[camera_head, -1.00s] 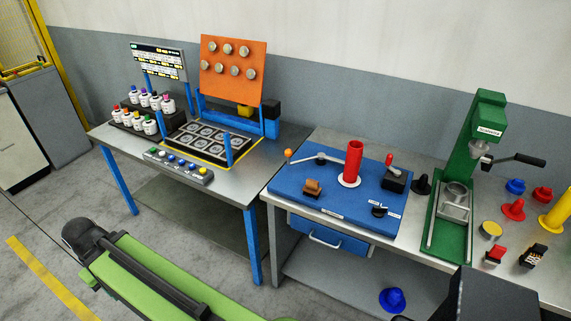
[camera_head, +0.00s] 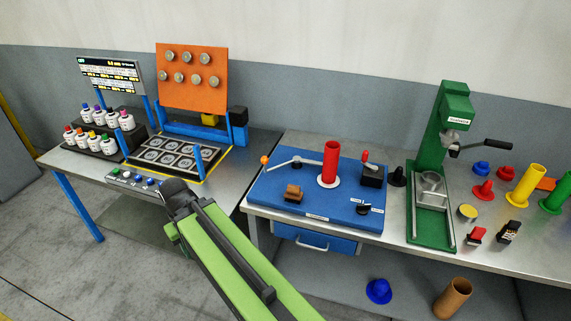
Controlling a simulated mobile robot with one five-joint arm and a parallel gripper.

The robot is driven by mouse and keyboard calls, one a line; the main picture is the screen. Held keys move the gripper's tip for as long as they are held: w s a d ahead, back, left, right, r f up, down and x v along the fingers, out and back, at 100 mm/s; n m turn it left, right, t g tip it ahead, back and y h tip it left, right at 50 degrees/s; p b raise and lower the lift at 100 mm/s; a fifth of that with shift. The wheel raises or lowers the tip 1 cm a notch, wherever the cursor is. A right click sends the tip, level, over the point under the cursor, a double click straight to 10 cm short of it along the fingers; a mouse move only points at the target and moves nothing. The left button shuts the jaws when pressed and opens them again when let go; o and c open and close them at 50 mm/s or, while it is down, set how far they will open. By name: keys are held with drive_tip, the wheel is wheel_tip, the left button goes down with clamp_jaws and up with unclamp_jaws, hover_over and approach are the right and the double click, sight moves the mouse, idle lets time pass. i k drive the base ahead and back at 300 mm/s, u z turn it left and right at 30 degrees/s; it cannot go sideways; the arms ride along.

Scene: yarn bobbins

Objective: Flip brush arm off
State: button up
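On the blue board (camera_head: 258,192) in the middle of the bench lies a thin grey arm (camera_head: 298,161) with an orange ball (camera_head: 264,160) at its left end; it looks like the brush arm. Its right end is near a red upright cylinder (camera_head: 330,163) on a white disc. To the right are a black box with a red-tipped lever (camera_head: 370,172) and a small black switch (camera_head: 363,208) with tiny white labels I cannot read. My green arm link with a dark joint rises at bottom centre-left. My gripper is not in view.
Left is a table with bottles (camera_head: 83,133), a black tray (camera_head: 174,155) and an orange panel (camera_head: 192,77). Right of the board stand a green press (camera_head: 440,165), coloured caps and tubes (camera_head: 527,186). A blue cap (camera_head: 379,291) and brown tube (camera_head: 453,297) are on the lower shelf.

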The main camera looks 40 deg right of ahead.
sight(296, 159)
drive_tip(key=z, duration=0.15)
drive_tip(key=i, duration=1)
drive_tip(key=u, duration=0.1)
